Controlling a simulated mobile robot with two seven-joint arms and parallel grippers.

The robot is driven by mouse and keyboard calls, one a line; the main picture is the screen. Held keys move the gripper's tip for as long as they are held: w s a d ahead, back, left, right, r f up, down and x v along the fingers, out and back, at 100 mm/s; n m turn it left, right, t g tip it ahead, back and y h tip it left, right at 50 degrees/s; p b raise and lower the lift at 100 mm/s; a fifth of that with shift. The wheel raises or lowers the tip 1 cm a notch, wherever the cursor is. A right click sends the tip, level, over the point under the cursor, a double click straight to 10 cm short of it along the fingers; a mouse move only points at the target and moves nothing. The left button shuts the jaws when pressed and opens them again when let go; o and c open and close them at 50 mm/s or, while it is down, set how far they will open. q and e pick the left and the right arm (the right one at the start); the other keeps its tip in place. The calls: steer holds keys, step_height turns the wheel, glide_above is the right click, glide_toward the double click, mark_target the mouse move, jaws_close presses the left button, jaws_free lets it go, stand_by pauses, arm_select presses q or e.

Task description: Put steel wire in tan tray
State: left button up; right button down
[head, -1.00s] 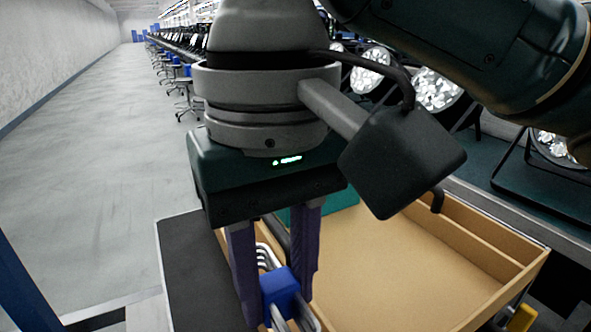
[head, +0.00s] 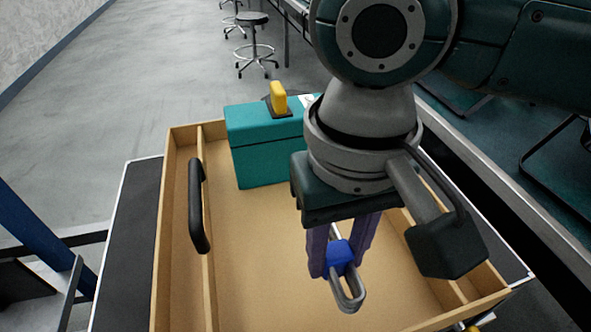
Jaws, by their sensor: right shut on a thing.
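The steel wire is a bent grey metal loop (head: 349,297) with a blue block (head: 340,257) around its middle. My right gripper (head: 341,262) points down with its purple fingers shut on the blue block. The tan tray (head: 262,290) is a wide wooden box with a divider and a black handle on its left side. The wire hangs over the tray's main compartment; I cannot tell its height above the floor of the tray. My left gripper is out of view.
A teal box (head: 268,150) with a yellow-topped part (head: 279,98) stands at the tray's back. The tray sits on a dark table (head: 128,215). A stool (head: 252,42) stands on the floor behind. The tray's left and front floor is bare.

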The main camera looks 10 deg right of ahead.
mark_target(327, 300)
step_height(327, 300, down, 4)
steer(key=shift+r+b, duration=0.1)
steer(key=shift+b, duration=0.2)
step_height(327, 300, down, 4)
steer(key=shift+r+b, duration=0.15)
steer(key=shift+b, duration=0.4)
steer(key=shift+f, duration=0.2)
steer(key=shift+f, duration=0.1)
